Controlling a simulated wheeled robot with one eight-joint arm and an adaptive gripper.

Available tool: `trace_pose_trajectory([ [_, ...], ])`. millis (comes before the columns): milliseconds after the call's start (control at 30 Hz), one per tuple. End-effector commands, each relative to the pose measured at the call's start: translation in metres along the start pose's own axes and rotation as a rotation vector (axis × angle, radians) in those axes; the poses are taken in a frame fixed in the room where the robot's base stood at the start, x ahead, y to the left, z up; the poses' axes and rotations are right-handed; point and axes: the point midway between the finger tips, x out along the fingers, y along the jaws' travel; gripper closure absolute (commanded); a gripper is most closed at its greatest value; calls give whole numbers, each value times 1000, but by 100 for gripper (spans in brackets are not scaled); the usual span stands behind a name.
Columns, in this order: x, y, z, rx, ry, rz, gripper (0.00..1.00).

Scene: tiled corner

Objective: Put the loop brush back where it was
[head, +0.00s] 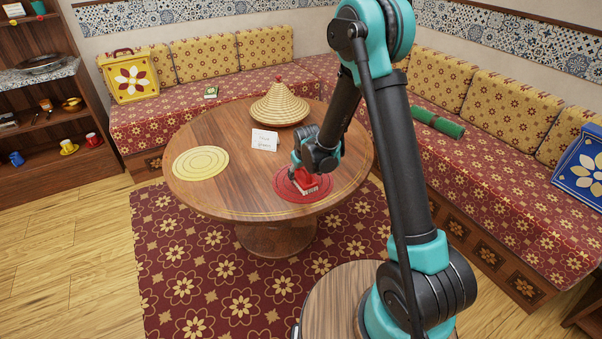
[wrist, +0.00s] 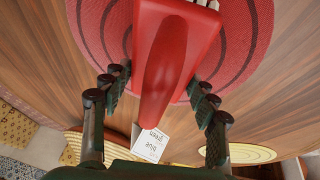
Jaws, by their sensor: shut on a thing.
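The loop brush (head: 307,181) is red with pale bristles and sits low at the red round mat (head: 282,185) on the table. In the wrist view, its red handle (wrist: 166,70) runs between my fingers, with the bristles at the top edge. I cannot tell whether it touches the mat, which also shows behind it in the wrist view (wrist: 245,50). My gripper (head: 304,172) is shut on the brush; its dark fingers stand on both sides of the handle in the wrist view (wrist: 160,90).
The round wooden table (head: 235,195) also bears a yellow round mat (head: 201,163), a white card (head: 264,140) and a straw cone-shaped lid (head: 279,105). Benches stand behind and to the right. A green roll (head: 438,123) lies on the right bench. The table's left front is clear.

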Motion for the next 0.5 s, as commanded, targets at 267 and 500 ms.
trace_pose_trajectory([
  [267,1,0,0,0,0,0,20],
  [500,1,0,0,0,0,0,20],
])
